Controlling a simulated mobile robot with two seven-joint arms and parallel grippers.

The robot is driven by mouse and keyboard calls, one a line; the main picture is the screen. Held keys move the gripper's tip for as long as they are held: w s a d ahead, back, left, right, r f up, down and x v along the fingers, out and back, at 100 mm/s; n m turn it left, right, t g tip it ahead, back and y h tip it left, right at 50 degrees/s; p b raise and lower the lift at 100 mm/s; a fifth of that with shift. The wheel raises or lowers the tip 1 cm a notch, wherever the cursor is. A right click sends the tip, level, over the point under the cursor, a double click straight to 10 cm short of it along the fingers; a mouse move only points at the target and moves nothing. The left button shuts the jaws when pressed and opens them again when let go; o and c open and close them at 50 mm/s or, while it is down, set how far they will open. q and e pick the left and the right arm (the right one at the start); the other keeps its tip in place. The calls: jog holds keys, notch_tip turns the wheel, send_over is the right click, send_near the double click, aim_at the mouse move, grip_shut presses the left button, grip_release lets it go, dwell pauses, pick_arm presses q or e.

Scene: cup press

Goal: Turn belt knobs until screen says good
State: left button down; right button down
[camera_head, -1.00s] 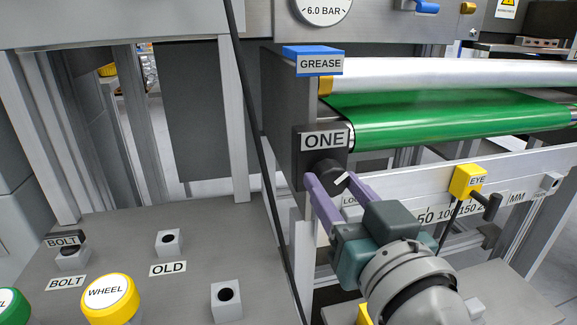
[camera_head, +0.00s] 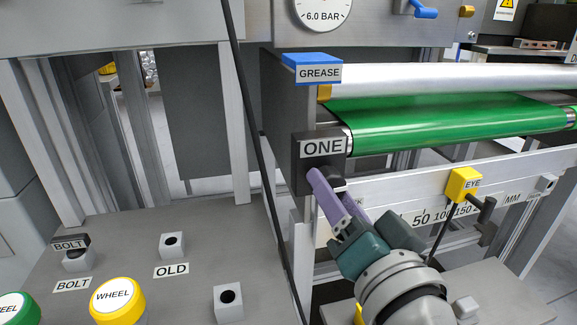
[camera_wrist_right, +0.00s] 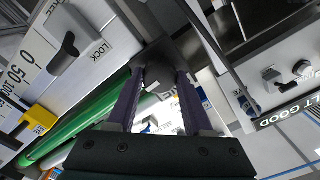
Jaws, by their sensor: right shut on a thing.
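A black block labelled ONE (camera_head: 320,148) sits at the left end of the green belt (camera_head: 450,123) in the head view. Its dark knob (camera_head: 334,172) is on the lower front, partly covered by my fingers. My right gripper (camera_head: 328,182) has its purple fingers shut on this knob. In the right wrist view the fingers lie on either side of the dark knob (camera_wrist_right: 155,74). A dark strip with the partly cut-off words "LT GOOD" (camera_wrist_right: 288,112) shows at the right of that view. My left gripper is not in view.
A yellow EYE block (camera_head: 464,184) stands on the scaled rail right of my gripper. A LOCK lever (camera_wrist_right: 68,46) shows in the wrist view. A thin black cable hangs left of the block. A grey bench with a yellow WHEEL piece (camera_head: 117,299) is at lower left.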

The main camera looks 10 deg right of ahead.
dwell(0.4)
jog(key=shift+c, duration=1.5)
grip_release()
jog(key=s+p, duration=0.1)
jog(key=s, duration=0.9)
jog(key=shift+d+p, duration=0.15)
jog(key=shift+p, duration=0.15)
